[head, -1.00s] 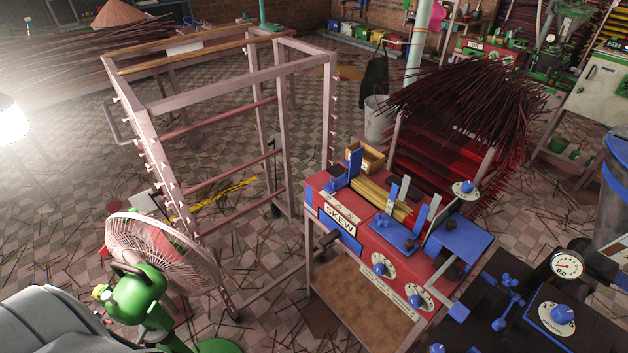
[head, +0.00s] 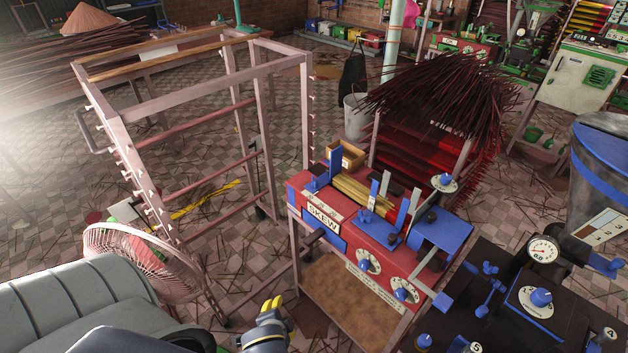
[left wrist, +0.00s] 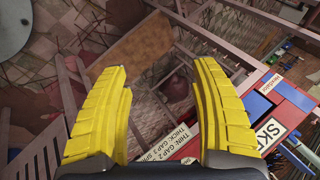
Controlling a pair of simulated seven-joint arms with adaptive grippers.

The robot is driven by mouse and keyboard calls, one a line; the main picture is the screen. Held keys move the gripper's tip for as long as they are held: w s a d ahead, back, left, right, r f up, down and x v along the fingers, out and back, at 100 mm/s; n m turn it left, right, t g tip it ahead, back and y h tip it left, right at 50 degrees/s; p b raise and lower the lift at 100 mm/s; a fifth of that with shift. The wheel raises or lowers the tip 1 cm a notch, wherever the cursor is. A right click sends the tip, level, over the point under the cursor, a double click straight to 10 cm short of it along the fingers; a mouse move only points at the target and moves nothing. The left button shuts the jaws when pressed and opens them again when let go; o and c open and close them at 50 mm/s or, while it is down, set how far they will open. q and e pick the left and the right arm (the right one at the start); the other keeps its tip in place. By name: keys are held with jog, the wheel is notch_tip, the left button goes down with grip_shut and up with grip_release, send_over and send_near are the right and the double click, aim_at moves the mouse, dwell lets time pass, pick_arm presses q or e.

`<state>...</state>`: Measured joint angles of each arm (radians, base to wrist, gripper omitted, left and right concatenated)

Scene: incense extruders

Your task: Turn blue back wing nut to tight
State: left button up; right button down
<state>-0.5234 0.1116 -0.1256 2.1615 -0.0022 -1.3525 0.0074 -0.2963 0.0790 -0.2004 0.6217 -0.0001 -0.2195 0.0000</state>
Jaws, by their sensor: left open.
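Several blue wing-nut-like parts show in the head view. One blue wing nut (head: 365,215) stands on the blue plate at the middle of the red SKEW machine (head: 372,235). Another blue wing-shaped part (head: 488,268) stands on the dark machine at right. I cannot tell which one is the back wing nut or how tight either is. My left gripper (head: 271,304), with yellow fingers, is low in the head view, left of the SKEW machine's lower shelf and away from the nuts. In the left wrist view its fingers (left wrist: 160,68) are apart and empty. My right gripper is not in view.
A pink metal rack (head: 185,150) stands left of the machine. A fan (head: 140,260) and a grey seat (head: 90,305) are at lower left. Dark incense sticks (head: 440,95) bristle behind the machine. A dark machine with a gauge (head: 543,250) is at right.

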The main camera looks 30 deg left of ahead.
pick_arm(q)
jog(key=w+a+r+n+t+y, duration=0.1)
jog(key=w+a+r, duration=0.15)
jog(key=r, duration=0.35)
jog(key=w+a+r+n+y, duration=0.1)
jog(key=a+r+y, duration=0.1)
jog(key=a+r, duration=0.3)
jog(key=w+a+r+n+g+y, duration=0.2)
jog(key=w+a+r+n+g, duration=0.15)
jog(key=a+r+n, duration=0.9)
jog(key=w+a+r+n+g+y, duration=0.1)
jog(key=w+a+r+n+g, duration=0.35)
jog(key=a+n, duration=0.8)
jog(key=n+t+h, duration=0.4)
jog(key=n+h, duration=0.3)
jog(key=h, duration=0.6)
send_near(314, 179)
jog(key=shift+y, duration=0.3)
jog(key=x, duration=1)
jog(key=shift+d+f, duration=0.15)
jog(key=shift+d, duration=0.15)
